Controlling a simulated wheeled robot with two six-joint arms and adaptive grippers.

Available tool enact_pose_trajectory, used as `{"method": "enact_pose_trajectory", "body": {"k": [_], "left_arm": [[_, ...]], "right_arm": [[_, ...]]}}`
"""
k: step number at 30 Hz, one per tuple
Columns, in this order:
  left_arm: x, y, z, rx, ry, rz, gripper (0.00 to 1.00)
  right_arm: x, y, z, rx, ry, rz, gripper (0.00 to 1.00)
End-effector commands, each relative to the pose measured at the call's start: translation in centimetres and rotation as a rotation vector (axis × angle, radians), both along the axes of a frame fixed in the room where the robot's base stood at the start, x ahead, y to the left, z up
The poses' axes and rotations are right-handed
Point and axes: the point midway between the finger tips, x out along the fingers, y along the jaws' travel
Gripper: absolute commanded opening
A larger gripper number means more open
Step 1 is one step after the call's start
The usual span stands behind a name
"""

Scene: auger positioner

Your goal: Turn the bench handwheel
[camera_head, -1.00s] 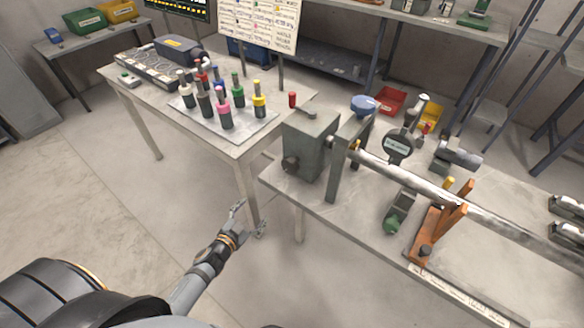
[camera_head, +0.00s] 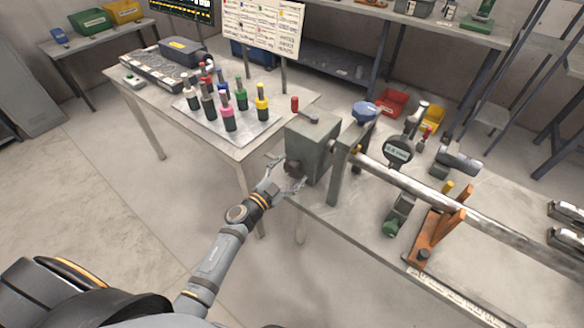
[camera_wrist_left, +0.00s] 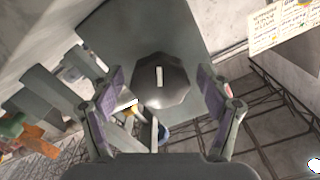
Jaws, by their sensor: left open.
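The bench handwheel is a small dark faceted knob with a pale mark on its face; it shows in the left wrist view (camera_wrist_left: 160,80) between my fingers. In the head view the dark knob (camera_head: 293,168) sits low on the side of a grey-green gearbox (camera_head: 313,142) at the bench's left end. My left gripper (camera_head: 284,176) is open around the knob in the head view, its fingers partly hiding it. In the left wrist view my left gripper (camera_wrist_left: 158,98) has a finger on each side of the knob, with gaps. My right gripper is not in view.
A long metal shaft (camera_head: 430,191) runs right from the gearbox over the bench. A dial gauge (camera_head: 398,152) and orange stand (camera_head: 436,238) are beside it. A table (camera_head: 243,150) with several coloured tools stands left of the bench. Floor is clear in front.

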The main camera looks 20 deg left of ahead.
Motion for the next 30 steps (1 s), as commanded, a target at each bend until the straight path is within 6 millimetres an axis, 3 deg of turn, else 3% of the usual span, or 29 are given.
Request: {"method": "enact_pose_trajectory", "body": {"k": [10, 22, 30], "left_arm": [[0.66, -0.27, -0.02, -0.001, 0.000, 0.000, 0.78], [0.63, -0.25, -0.02, -0.001, 0.000, 0.000, 0.25], [0.63, -0.24, 0.02, 0.034, -0.012, 0.000, 0.24]], "right_arm": [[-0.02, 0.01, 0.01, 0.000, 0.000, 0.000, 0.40], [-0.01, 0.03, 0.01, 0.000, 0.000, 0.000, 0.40], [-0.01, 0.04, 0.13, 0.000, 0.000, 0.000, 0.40]]}}
